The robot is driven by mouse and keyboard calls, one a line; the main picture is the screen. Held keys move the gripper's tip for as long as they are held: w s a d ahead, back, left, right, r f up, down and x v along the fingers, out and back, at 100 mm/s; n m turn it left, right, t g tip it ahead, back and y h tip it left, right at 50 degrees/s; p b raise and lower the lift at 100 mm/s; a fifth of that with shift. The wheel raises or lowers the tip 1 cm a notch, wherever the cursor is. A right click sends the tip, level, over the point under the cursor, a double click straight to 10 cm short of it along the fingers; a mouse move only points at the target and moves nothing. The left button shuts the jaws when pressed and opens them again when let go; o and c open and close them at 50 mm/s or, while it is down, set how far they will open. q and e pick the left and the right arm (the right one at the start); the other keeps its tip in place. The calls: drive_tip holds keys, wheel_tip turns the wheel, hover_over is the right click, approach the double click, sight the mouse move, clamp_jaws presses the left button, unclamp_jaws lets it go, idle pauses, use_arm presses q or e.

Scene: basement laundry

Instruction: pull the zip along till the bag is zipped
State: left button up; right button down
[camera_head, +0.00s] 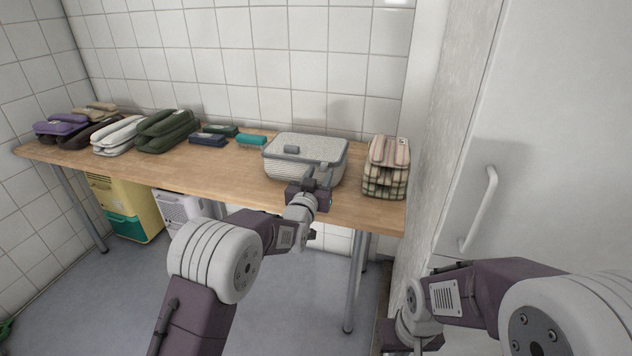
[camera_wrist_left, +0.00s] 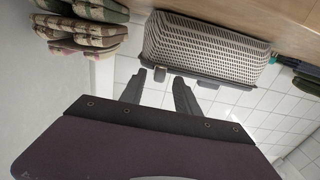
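A grey woven bag (camera_head: 305,151) with light grey trim lies on the wooden table (camera_head: 236,176), right of the middle. It also shows at the top of the left wrist view (camera_wrist_left: 205,50). My left gripper (camera_head: 320,178) is at the bag's front edge. In the left wrist view its two dark fingers (camera_wrist_left: 159,85) stand apart. A small dark tab (camera_wrist_left: 159,74), perhaps the zip pull, shows between the fingertips; I cannot tell whether they touch it. The zip's line is too small to follow. My right gripper (camera_head: 410,338) is low, away from the table; its fingers do not show clearly.
A plaid stack (camera_head: 386,167) stands right of the bag, near the table's end. A teal case (camera_head: 251,140), dark green bags (camera_head: 168,131), white bags (camera_head: 117,134) and purple bags (camera_head: 61,126) lie to the left. A white door with a handle (camera_head: 480,208) is at right.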

use_arm(q)
drive_tip(key=v, duration=0.5)
drive_tip(key=shift+r+p, duration=0.1)
drive_tip(key=shift+p, duration=0.3)
drive_tip(key=s+a+r+n+y+b, duration=0.1)
drive_tip(key=s+a+r+n+y, duration=0.2)
drive_tip(key=a, duration=0.9)
drive_tip(key=s+a+f+g+y, duration=0.1)
drive_tip(key=s+a+f+g, duration=0.3)
drive_tip(key=s+f+g, duration=0.65)
drive_tip(key=s+a+f+g+y, duration=0.1)
drive_tip(key=s+a+f+g, duration=0.3)
drive_tip(key=s+f, duration=1.15)
drive_tip(key=s+r+p, duration=0.2)
drive_tip(key=r+p, duration=1.2)
drive_tip(key=r, duration=0.2)
drive_tip(key=s+r+g+p, duration=0.1)
drive_tip(key=s+r+p, duration=0.2)
drive_tip(key=r+p, duration=1.2)
wheel_tip(320, 180, up, 2)
drive_tip(key=shift+s+d+r+n+p, duration=0.1)
drive_tip(key=shift+s+d+n+p, duration=0.2)
drive_tip(key=shift+d, duration=0.15)
drive_tip(key=shift+g, duration=0.25)
